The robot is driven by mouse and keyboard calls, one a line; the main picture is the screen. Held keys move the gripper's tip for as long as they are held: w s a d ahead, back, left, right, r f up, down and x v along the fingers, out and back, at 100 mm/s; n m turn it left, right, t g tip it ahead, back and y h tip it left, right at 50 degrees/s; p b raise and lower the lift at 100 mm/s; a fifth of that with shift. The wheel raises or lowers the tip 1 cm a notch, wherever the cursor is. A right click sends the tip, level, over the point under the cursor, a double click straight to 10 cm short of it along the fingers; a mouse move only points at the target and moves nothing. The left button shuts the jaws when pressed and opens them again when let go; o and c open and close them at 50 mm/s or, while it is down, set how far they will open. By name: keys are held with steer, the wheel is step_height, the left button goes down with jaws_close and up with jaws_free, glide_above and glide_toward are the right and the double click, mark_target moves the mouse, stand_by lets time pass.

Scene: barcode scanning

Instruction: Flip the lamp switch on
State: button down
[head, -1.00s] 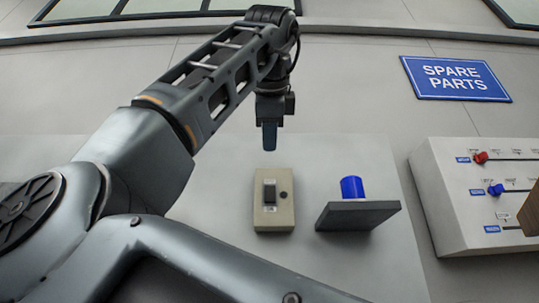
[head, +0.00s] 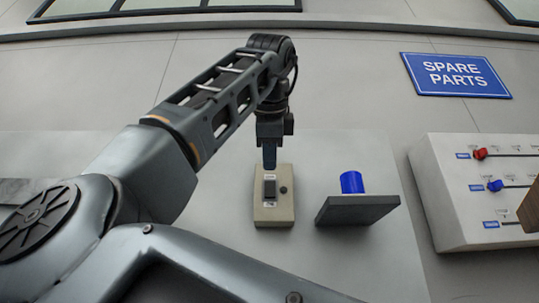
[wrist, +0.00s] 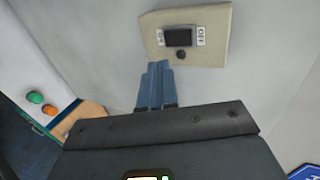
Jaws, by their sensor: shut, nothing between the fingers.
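The switch box (head: 275,212) is a beige box on the pale panel with a dark rocker switch (head: 269,189) and a small round dark knob beside it. In the wrist view the box (wrist: 215,48) is just beyond my fingertips, with the rocker (wrist: 180,36) between two labels. My gripper (head: 269,166) is shut and empty, its blue fingers pointing down at the upper edge of the box. In the wrist view its fingertips (wrist: 158,66) appear just short of the box. I cannot tell whether they touch it. A blue cylinder (head: 352,183), perhaps the lamp, stands on a dark shelf (head: 358,210).
A sloped white panel (head: 440,195) with red and blue slider knobs is at the right. A blue SPARE PARTS sign (head: 456,75) hangs above it. The wrist view shows green and orange buttons (wrist: 42,103) at the left. The panel between box and shelf is clear.

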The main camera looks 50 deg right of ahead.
mark_target(270, 196)
steer(key=x, duration=0.3)
steer(key=p+x, duration=0.1)
steer(key=x, duration=0.2)
steer(key=r+p+x, duration=0.1)
steer(key=x, duration=0.2)
steer(key=shift+w+d, duration=0.15)
steer(key=shift+d, duration=0.1)
